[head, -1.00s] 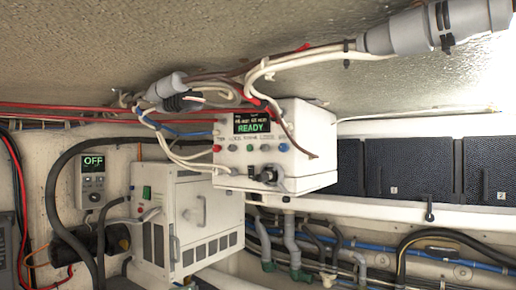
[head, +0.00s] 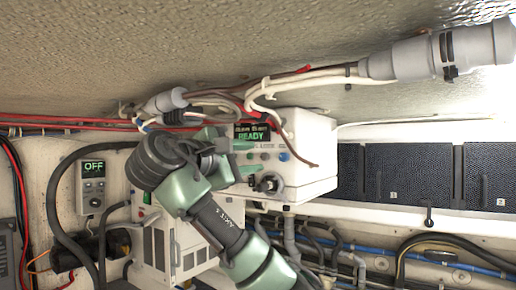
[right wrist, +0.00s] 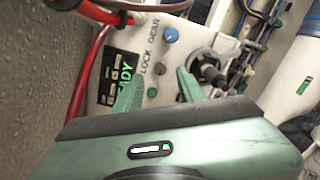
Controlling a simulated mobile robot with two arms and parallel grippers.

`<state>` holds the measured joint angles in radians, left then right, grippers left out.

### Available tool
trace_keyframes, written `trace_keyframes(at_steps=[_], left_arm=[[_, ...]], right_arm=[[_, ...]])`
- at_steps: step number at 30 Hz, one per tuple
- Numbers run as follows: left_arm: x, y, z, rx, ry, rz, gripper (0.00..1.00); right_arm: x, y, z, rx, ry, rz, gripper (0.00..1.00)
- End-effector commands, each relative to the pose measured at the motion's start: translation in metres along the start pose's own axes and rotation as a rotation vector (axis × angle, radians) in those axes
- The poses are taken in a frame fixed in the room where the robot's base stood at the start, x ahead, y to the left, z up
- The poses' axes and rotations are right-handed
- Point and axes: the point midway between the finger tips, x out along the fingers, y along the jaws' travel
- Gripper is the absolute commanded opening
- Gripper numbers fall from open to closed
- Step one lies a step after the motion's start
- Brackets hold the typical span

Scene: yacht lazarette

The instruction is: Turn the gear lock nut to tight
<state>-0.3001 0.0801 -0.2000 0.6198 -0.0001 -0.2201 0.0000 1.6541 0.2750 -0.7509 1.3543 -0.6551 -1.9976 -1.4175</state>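The white control box (head: 312,150) shows a lit display (head: 251,134) reading READY, with small coloured knobs below it. A black-and-grey round fitting with a cable (head: 268,184) is low on its front face; it also shows in the right wrist view (right wrist: 208,68). A blue knob (right wrist: 171,35) sits by the printed words LOCK GEAR in the right wrist view. I cannot tell for certain which part is the gear lock nut. My right gripper (head: 257,157) is in front of the panel, its green fingers apart and empty (right wrist: 160,85). My left gripper is not in view.
A grey-white vented unit (head: 180,250) stands below, partly hidden by my arm. A wall controller (head: 92,181) reads OFF at left. Cables and a large grey connector (head: 437,52) run along the top. Dark panels (head: 400,173) line the right; hoses run below them.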

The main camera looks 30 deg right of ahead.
Motion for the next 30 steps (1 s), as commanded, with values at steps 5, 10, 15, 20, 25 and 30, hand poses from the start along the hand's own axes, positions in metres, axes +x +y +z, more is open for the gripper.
trace_keyframes(at_steps=[5, 10, 15, 20, 25, 30], left_arm=[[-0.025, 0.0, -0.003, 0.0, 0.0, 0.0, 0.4], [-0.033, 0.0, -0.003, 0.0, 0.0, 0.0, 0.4], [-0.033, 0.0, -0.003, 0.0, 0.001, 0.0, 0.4], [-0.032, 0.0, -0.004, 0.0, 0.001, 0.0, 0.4], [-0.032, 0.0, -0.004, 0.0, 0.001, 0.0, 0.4], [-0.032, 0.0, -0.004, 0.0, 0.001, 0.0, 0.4]], right_arm=[[0.025, 0.005, 0.003, 0.0, -0.003, 0.001, 0.39], [0.036, 0.002, 0.001, 0.0, 0.001, 0.0, 0.39], [0.038, -0.001, -0.001, 0.001, 0.002, 0.0, 0.39], [0.038, -0.001, -0.001, 0.001, 0.003, 0.0, 0.39], [0.038, -0.001, -0.001, 0.001, 0.002, -0.001, 0.0], [0.038, -0.001, -0.001, 0.003, 0.002, -0.001, 0.0]])
